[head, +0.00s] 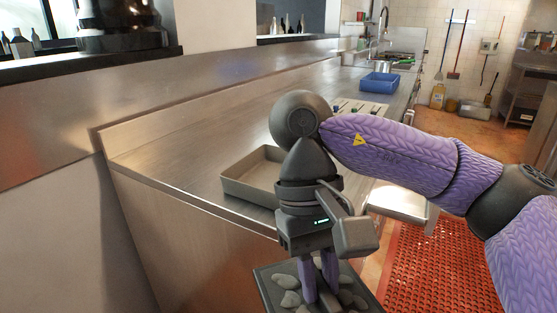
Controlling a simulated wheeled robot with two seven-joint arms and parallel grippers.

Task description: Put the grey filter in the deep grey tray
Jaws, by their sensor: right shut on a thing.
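The deep grey tray (236,189) is a rectangular tray with raised walls on the steel counter, left of my right wrist. My right gripper (319,284) points down in front of the counter, below the tray's level in the picture. Its purple fingers are shut on a small grey piece (328,299), which I take for the grey filter; the fingers hide most of it. Beneath is a dark square-edged thing (265,282) holding several grey stones; the picture's bottom edge cuts it off. My left gripper is not in view.
The long steel counter (200,150) is mostly bare beside the tray. A blue bin (380,82) and a white board (360,108) with small items lie farther back. A red perforated mat (440,265) covers the floor at right.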

